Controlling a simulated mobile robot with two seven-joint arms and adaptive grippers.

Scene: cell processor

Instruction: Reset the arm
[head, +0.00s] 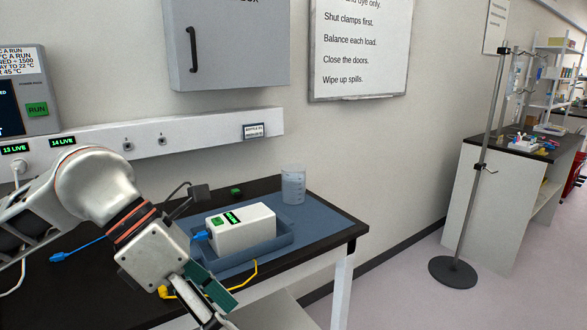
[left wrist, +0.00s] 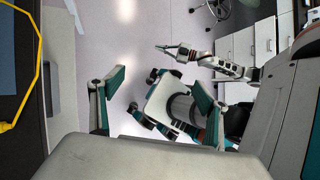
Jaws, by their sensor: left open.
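My left arm comes in from the left in the head view, over the front of the black bench. Its gripper (head: 212,302) points down toward the lower edge, partly cut off, near the bench's front edge. In the left wrist view the two teal-tipped fingers (left wrist: 150,92) stand wide apart with nothing between them, above the floor and my base. An arm that looks like my right one reaches leftward there, with its gripper (left wrist: 168,50) small and far off; I cannot tell its opening. The right gripper is not in the head view.
A white device (head: 242,228) sits in a blue tray (head: 285,242) on the bench, close to my left forearm. A clear beaker (head: 293,186) stands behind it. A yellow cable (head: 246,278) loops near the gripper. A pole stand (head: 470,205) is at right, with open floor around.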

